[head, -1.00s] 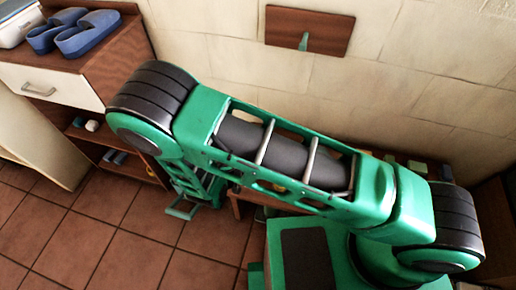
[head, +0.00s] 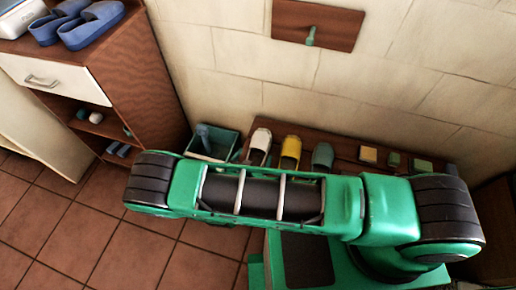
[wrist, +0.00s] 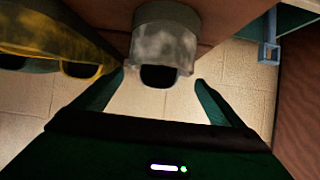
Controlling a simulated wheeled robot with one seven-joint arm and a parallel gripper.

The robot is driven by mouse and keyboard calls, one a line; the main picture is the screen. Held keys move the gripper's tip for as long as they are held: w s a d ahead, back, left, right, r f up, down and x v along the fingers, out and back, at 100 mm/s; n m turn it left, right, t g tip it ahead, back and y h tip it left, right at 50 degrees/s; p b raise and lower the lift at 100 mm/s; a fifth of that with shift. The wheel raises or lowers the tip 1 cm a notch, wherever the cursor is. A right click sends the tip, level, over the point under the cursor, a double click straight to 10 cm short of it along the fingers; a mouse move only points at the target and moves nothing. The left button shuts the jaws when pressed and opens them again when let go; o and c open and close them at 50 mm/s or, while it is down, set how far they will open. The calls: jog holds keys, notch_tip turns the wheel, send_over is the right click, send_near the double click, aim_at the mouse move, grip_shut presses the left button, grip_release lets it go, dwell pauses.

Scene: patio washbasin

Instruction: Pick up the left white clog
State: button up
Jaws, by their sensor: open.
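The white clog (head: 260,141) is leftmost in a row of clogs on a low wooden bench against the wall in the head view. Its lower part is hidden behind my arm. In the wrist view the white clog (wrist: 166,42) shows large near the top, its dark opening facing the camera. My gripper (wrist: 160,78) is open and empty, one finger on each side of the clog's lower end. I cannot tell how far the clog reaches between the fingers. In the head view my gripper is hidden behind the arm.
A yellow clog (head: 291,147) and a grey-green clog (head: 323,154) stand to the right, then small blocks (head: 368,154). A green bin (head: 222,146) holding something blue is at left. A brown cabinet (head: 150,75) carries blue slippers (head: 92,24). Tiled floor (head: 60,215) is clear.

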aim_at(257, 153)
jog(key=x, duration=0.5)
jog(key=shift+s+f, duration=0.1)
jog(key=shift+f, duration=0.25)
jog(key=c, duration=1.3)
